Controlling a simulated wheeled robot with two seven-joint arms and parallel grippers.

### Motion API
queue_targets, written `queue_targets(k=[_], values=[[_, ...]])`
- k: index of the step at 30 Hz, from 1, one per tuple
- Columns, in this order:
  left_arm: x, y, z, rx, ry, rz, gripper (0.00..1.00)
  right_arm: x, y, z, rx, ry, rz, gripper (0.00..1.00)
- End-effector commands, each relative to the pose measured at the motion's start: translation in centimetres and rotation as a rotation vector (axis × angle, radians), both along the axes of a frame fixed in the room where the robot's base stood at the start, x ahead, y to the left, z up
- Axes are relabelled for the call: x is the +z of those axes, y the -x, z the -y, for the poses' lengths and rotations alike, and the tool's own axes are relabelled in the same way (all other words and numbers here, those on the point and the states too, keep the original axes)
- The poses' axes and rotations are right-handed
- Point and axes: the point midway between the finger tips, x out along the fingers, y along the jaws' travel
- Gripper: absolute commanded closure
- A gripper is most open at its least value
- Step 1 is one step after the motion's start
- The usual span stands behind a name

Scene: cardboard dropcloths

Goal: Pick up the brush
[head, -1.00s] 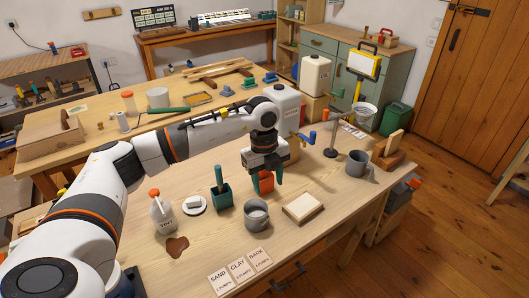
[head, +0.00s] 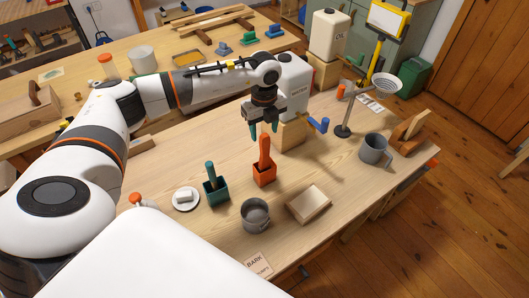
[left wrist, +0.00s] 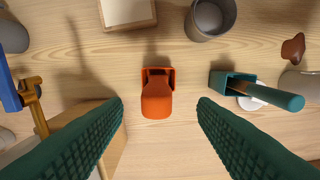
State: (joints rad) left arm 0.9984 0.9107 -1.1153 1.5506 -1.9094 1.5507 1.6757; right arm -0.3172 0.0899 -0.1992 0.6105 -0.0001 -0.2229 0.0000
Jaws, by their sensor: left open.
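An orange brush (head: 264,149) stands handle up in an orange holder (head: 264,177) on the wooden bench. A teal brush (head: 210,169) stands in a teal holder (head: 216,190) to its left. My left gripper (head: 264,129) is open and empty, its teal fingers pointing down, just above and behind the orange brush in the head view. In the left wrist view the orange brush (left wrist: 157,97) lies between the open fingertips, apart from both; the teal brush (left wrist: 276,95) is to the right. The bristles are hidden. My right gripper is not in view.
A grey mug (head: 255,216) and a shallow wooden box (head: 309,204) stand in front of the orange holder. A wooden block (head: 292,133) with a blue-handled tool (head: 319,124) is right behind it. A white dish (head: 187,200) and grey jug (head: 375,150) flank the area.

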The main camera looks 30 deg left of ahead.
Motion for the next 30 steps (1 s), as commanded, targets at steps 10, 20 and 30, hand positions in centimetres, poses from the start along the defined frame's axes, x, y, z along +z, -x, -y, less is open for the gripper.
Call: queue_targets(k=[10, 20, 30], values=[[-3.2, 0.1, 0.1, 0.0, 0.0, -0.004, 0.47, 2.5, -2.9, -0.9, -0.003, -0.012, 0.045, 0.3], [-6.4, 0.0, 0.1, -0.002, 0.001, 0.002, 0.47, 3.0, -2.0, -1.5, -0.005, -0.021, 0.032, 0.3], [-6.3, 0.0, 0.1, -0.001, 0.002, 0.001, 0.8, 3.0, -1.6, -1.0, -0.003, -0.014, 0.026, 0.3]])
